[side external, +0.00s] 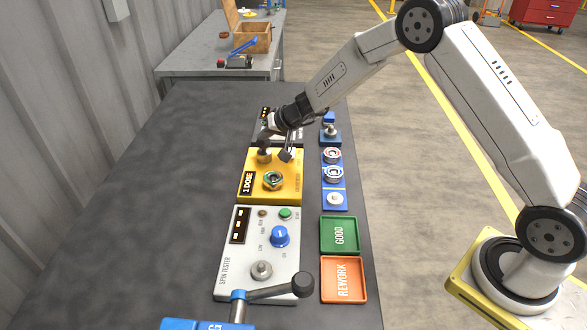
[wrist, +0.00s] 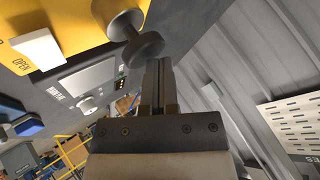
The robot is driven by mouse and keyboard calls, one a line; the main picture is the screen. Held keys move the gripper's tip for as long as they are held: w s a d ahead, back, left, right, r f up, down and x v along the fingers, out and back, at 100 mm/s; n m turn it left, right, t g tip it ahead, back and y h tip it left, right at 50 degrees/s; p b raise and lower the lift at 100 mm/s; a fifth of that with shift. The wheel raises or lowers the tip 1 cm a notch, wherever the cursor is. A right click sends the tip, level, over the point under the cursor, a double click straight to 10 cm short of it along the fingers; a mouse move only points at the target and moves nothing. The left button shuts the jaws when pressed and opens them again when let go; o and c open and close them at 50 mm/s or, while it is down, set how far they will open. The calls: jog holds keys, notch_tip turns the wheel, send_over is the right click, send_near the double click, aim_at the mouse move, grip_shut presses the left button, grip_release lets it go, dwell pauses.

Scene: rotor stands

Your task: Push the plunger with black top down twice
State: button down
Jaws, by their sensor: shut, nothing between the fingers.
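The yellow box marked 1 DOSE (side external: 287,189) stands on the dark bench. A plunger (side external: 264,157) with a round, dark top rises from its far left part. In the wrist view the plunger (wrist: 143,48) shows its wide dark disc and a thinner stem above the yellow surface. My gripper (side external: 268,139) is at the plunger's top, and its fingers are closed together and empty. In the wrist view the gripper's fingertips (wrist: 159,63) are right beside the disc. I cannot tell whether they touch it. The arm partly hides the plunger's surroundings in the side view.
The spin tester (side external: 245,271) stands nearer, with a black-handled lever (side external: 285,288) in front. The bench's left side is clear.

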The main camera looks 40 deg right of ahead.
aim_at(266, 142)
jog(key=shift+f, duration=0.85)
dwell(0.9)
jog(key=shift+r, duration=1.65)
jog(key=shift+r, duration=0.15)
jog(key=shift+r, duration=2.35)
jog(key=shift+s, duration=0.1)
jog(key=s+n+g+h, duration=0.1)
jog(key=s+n+g, duration=0.1)
jog(key=s, duration=1.5)
jog(key=s+d+f+n+g+h, duration=0.1)
jog(key=s+g, duration=0.3)
jog(key=s, duration=1.3)
jog(key=shift+d+f+n+h, duration=0.15)
jog(key=shift+f+n+h, duration=0.1)
jog(key=shift+n+h, duration=0.5)
